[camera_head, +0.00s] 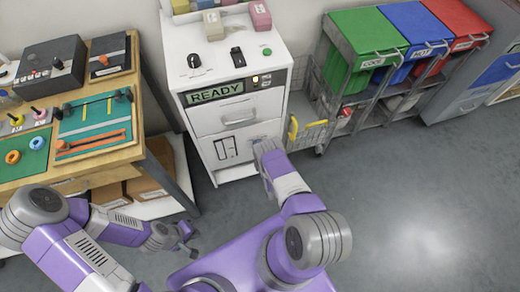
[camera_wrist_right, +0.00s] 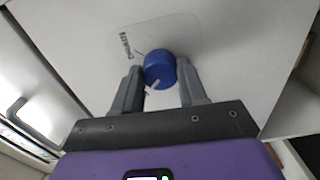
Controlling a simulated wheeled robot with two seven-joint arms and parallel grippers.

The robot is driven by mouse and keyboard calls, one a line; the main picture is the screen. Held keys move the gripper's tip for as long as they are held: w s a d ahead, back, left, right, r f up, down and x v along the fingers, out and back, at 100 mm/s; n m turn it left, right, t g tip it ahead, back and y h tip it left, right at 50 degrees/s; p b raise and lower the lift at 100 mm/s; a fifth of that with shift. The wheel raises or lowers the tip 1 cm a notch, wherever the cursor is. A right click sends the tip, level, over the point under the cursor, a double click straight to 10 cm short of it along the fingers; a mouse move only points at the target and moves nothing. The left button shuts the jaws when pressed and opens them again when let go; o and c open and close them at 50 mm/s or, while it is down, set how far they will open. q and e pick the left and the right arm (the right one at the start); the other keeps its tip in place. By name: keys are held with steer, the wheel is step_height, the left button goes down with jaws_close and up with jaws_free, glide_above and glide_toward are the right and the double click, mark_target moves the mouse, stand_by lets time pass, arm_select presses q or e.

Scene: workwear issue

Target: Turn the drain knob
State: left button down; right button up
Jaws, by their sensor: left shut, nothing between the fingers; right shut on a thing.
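The drain knob (camera_wrist_right: 158,66) is a round blue knob with a white pointer mark, on a white panel (camera_wrist_right: 225,50) in the right wrist view. A small clear label with dark lettering sits beside it. My right gripper (camera_wrist_right: 159,75) has one finger on each side of the knob and is shut on it. In the head view my right gripper (camera_head: 267,150) is at the low front of the white machine (camera_head: 208,148), and the knob is hidden there. My left gripper (camera_head: 187,241) is shut and empty, low over the floor, away from the machine.
The machine's display (camera_head: 216,93) reads READY. A wooden workbench (camera_head: 85,168) with boards and tools stands at the left. A wire basket (camera_head: 308,125) and a rack with green (camera_head: 367,38), blue and red bins stand at the right. The floor at lower right is clear.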

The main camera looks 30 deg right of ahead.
steer(key=shift+n, duration=0.3)
stand_by(0.4)
steer(key=o, duration=1.1)
steer(key=shift+c, duration=0.2)
steer(key=p+v, duration=0.2)
steer(key=v, duration=0.5)
steer(key=shift+s, duration=0.35)
steer(key=shift+w, duration=0.1)
